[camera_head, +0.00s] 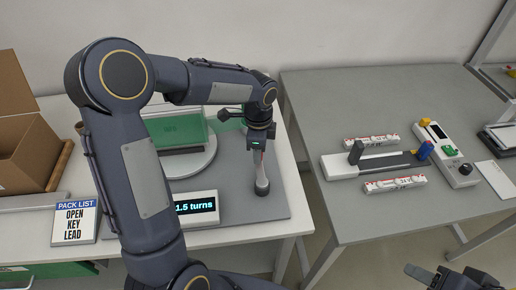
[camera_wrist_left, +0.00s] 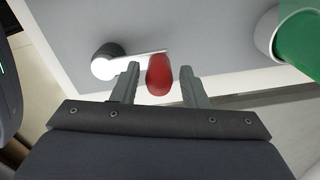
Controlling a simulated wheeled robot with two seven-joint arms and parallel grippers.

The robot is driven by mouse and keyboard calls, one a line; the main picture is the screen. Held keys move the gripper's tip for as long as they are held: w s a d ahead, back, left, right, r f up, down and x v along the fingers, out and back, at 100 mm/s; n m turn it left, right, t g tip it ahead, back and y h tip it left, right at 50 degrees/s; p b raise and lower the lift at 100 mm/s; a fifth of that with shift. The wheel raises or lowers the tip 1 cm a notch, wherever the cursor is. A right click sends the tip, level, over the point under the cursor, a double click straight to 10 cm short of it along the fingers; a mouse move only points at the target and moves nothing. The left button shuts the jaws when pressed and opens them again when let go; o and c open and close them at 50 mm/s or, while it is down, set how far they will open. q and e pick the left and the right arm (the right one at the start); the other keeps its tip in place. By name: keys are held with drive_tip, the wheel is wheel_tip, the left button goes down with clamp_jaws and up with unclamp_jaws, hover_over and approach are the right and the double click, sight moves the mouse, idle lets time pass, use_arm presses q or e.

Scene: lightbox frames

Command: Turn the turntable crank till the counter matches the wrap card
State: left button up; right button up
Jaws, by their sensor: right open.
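The crank (camera_head: 262,187) stands at the right of the grey mat; its red knob (camera_wrist_left: 158,76) shows in the left wrist view. My left gripper (camera_head: 257,148) is over the crank, its two fingers on either side of the knob with gaps visible, so it is open. The turntable (camera_head: 207,161) is a white disc bearing a green box (camera_head: 178,132), partly hidden by my left arm. The counter (camera_head: 203,195) shows "1.5 turns", its left end hidden by the arm. No wrap card can be made out. My right gripper (camera_head: 428,275) is open and empty at the bottom right.
A pack list card (camera_head: 75,221) reads OPEN, KEY, LEAD. An open cardboard box (camera_head: 25,140) stands at the left. The grey table (camera_head: 340,110) at the right holds a slider device (camera_head: 345,169), red-and-white packs (camera_head: 395,184) and a control panel (camera_head: 452,160). A gap separates the tables.

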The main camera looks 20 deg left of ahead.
use_arm(q)
drive_tip(key=shift+o, duration=0.4)
wheel_tip(320, 180, up, 8)
drive_tip(key=shift+f, duration=0.2)
drive_tip(key=shift+r, duration=0.15)
drive_tip(key=shift+s+a+r, duration=0.1)
drive_tip(key=shift+s+r, duration=0.05)
drive_tip(key=shift+s, duration=0.1)
drive_tip(key=s+n+t+h, duration=0.3)
drive_tip(key=s+n+t, duration=0.2)
drive_tip(key=s+n, duration=1.1)
drive_tip(key=shift+s+d+r+t+h, duration=0.3)
drive_tip(key=shift+s+d+r+h, duration=0.15)
drive_tip(key=shift+s, duration=2.8)
